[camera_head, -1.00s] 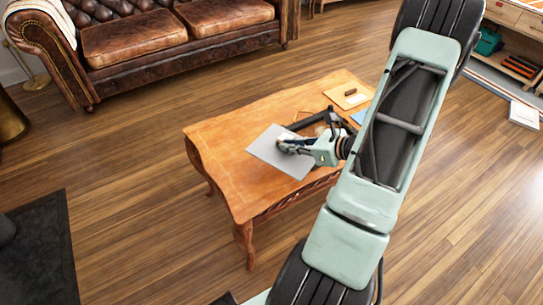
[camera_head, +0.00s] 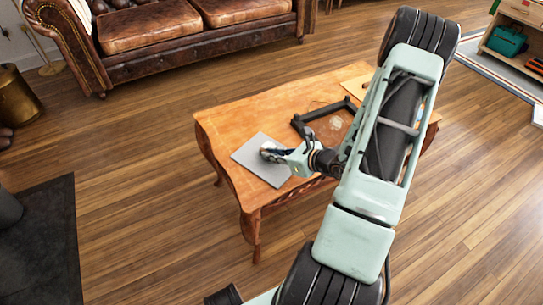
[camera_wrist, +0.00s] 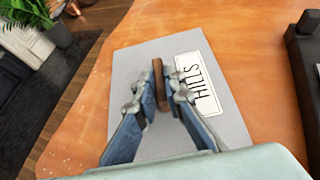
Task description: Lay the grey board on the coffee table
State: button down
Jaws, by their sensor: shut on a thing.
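The grey board (camera_head: 247,153) is a flat grey sheet over the left part of the wooden coffee table (camera_head: 222,122), close to its front edge. In the wrist view the board (camera_wrist: 126,72) carries a white label reading "HILLS" and an upright brown handle (camera_wrist: 158,72). My gripper (camera_head: 266,153) is over the board in the head view. In the wrist view its two blue fingers (camera_wrist: 158,90) are shut on the brown handle, one on each side. I cannot tell whether the board's underside touches the tabletop.
A black frame-like object (camera_head: 308,122) lies on the table right of the board, and a pale wooden board (camera_head: 357,87) lies farther back. My arm hides part of the table's right side. A leather sofa (camera_head: 180,40) stands behind. A plant (camera_wrist: 25,14) shows in the wrist view.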

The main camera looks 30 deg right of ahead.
jog(key=shift+r, duration=0.1)
jog(key=c, duration=2.5)
grip_release()
jog(key=shift+f, duration=0.2)
jog(key=o, duration=0.5)
jog(key=shift+r, duration=0.25)
jog(key=shift+s+d+r, duration=0.15)
jog(key=shift+s+r, duration=0.05)
jog(key=shift+s, duration=0.1)
jog(key=p+v, duration=0.3)
jog(key=v, duration=0.8)
jog(key=shift+s, duration=0.15)
jog(key=shift+p, duration=0.3)
